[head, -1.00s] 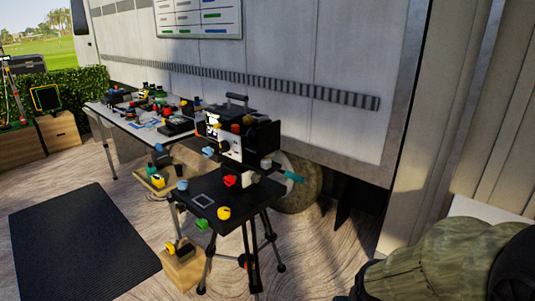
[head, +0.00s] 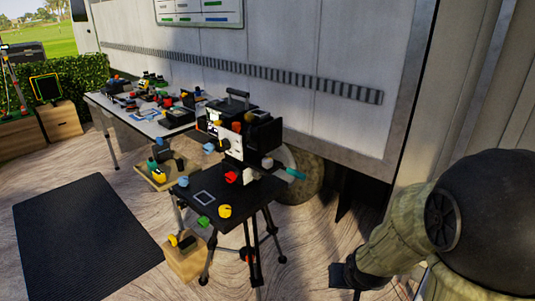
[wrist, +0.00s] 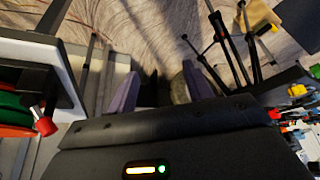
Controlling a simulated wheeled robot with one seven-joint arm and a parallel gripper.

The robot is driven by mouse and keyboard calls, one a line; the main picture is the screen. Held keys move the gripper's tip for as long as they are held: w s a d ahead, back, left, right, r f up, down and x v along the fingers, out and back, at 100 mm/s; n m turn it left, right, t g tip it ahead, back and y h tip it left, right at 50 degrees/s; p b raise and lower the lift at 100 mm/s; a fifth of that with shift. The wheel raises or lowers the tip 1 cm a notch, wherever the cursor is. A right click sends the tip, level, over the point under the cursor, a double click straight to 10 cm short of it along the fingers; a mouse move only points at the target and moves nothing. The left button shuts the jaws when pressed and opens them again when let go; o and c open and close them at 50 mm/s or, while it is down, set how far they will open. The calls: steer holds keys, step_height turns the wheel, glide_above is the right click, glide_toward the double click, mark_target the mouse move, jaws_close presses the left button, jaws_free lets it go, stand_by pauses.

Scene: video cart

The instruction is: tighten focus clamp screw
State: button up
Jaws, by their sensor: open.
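A video camera (head: 250,135) stands on a tripod (head: 250,240) with a black plate (head: 200,180) at its front. Coloured knobs sit on and around it: a red one (head: 231,177), a yellow one (head: 225,211), a green one (head: 203,223) and a teal handle (head: 290,173). I cannot tell which part is the focus clamp screw. In the wrist view my gripper (wrist: 160,92) is open, its two purplish fingers apart with nothing between them. The tripod legs (wrist: 230,45) show beyond it, upper right. In the head view my arm is at the lower right, apart from the camera.
A long table (head: 130,118) with small gear runs along the trailer wall (head: 300,80). A wooden box (head: 187,262) stands beside the tripod. A dark mat (head: 80,240) lies on the floor at left. In the wrist view, a white-topped frame (wrist: 30,60) with a red knob (wrist: 45,126) is close at left.

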steer(key=w+r+t+p, duration=0.3)
steer(key=w+p, duration=0.1)
steer(key=w, duration=0.4)
steer(key=n+t+y+p, duration=0.7)
steer(key=y+p, duration=0.3)
steer(key=p, duration=0.3)
glide_toward(270, 164)
steer(key=v, duration=0.6)
steer(key=shift+a+r, duration=0.1)
steer(key=shift+a, duration=0.1)
steer(key=shift+w, duration=0.2)
steer(key=p+x, duration=0.4)
steer(key=x, duration=1.3)
steer(key=shift+w+p, duration=0.15)
steer(key=shift+p, duration=0.25)
